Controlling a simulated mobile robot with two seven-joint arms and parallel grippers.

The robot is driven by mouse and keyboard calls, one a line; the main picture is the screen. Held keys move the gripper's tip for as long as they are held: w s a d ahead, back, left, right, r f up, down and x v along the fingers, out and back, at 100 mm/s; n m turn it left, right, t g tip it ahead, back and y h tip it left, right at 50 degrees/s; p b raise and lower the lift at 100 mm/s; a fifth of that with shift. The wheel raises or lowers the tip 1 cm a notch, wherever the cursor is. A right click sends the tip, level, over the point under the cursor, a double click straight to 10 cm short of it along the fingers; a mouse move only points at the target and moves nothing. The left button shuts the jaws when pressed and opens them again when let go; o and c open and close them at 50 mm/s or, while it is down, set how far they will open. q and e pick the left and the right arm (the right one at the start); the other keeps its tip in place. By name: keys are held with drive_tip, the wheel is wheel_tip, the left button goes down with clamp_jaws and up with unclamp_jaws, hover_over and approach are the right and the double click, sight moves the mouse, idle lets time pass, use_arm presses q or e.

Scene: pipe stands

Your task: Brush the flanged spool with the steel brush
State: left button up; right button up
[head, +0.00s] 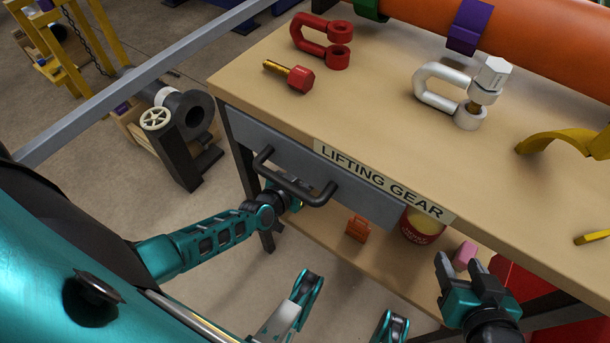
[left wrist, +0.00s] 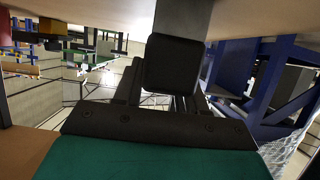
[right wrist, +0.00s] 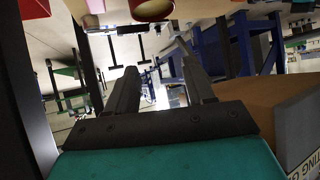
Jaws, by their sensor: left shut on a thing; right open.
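My left gripper (head: 288,196) is shut on the black bar handle (head: 318,199) of the grey drawer (head: 270,148) in the workbench. In the left wrist view a dark block, likely part of the handle (left wrist: 172,65), sits between the fingers. The drawer front looks closed against the bench. My right gripper (head: 461,270) is open and empty, in front of the bench's lower shelf. A dark grey pipe piece with a round flanged end (head: 191,112), which may be the flanged spool, rests on a stand at the left. I see no steel brush in any view.
The wooden bench top (head: 390,135) carries a red shackle (head: 322,45), its red-headed pin (head: 292,75), a silver shackle (head: 436,95) and yellow hardware (head: 560,140). The lower shelf (head: 375,262) holds a red can (head: 421,226) and small items.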

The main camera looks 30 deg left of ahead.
use_arm(q)
drive_tip(key=c, duration=0.3)
drive_tip(key=shift+c, duration=0.4)
wheel_tip(320, 180, up, 4)
drive_tip(key=p, duration=0.4)
wheel_tip(320, 180, up, 2)
drive_tip(key=shift+r+p, duration=0.25)
drive_tip(key=shift+p, duration=1)
drive_tip(key=shift+r+p, duration=0.8)
use_arm(e)
drive_tip(key=shift+h, duration=0.3)
drive_tip(key=r, duration=0.1)
drive_tip(key=d+r, duration=0.1)
drive_tip(key=r, duration=0.1)
drive_tip(key=s+r, duration=0.1)
drive_tip(key=shift+d+r, duration=0.4)
drive_tip(key=shift+a, duration=0.1)
